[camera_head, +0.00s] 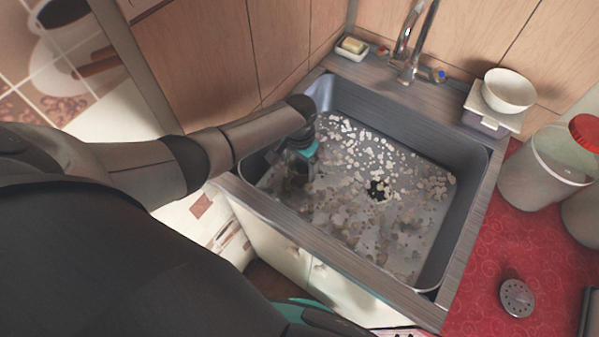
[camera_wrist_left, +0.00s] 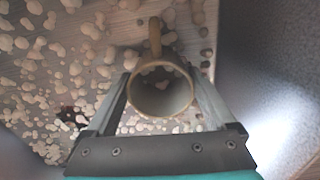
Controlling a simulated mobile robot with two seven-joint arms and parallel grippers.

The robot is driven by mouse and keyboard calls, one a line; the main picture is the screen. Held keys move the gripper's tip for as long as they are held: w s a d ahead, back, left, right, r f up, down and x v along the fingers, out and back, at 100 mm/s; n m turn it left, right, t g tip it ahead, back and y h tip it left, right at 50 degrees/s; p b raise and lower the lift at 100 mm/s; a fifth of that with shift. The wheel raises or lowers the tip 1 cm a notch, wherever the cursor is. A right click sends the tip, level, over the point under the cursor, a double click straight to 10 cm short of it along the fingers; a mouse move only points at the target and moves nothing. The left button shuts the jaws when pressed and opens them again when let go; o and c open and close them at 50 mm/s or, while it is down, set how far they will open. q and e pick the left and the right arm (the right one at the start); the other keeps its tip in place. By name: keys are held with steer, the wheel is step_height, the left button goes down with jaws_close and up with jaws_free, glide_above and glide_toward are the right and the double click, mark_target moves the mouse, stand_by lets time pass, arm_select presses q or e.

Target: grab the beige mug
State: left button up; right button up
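The beige mug (camera_wrist_left: 163,92) shows in the left wrist view, seen from above into its open mouth, with its handle (camera_wrist_left: 155,37) pointing to the top of the picture. My left gripper (camera_wrist_left: 161,80) is open, with one finger on each side of the mug. The fingers look very close to the mug's walls; I cannot tell whether they touch. In the head view my left gripper (camera_head: 290,178) reaches down into the left part of the sink (camera_head: 468,215), and I cannot make out the mug behind it. My right gripper is not in view.
The sink walls surround the left gripper, and its floor is speckled around a dark drain (camera_head: 377,190). A faucet (camera_head: 409,68) and a soap dish (camera_head: 351,48) stand behind. A white bowl (camera_head: 508,91), a red-lidded canister (camera_head: 545,165) and a drain strainer (camera_head: 517,298) are on the right.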

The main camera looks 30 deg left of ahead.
arm_select(q)
steer(key=c, duration=1.2)
steer(key=shift+c, duration=0.2)
steer(key=shift+r, duration=0.2)
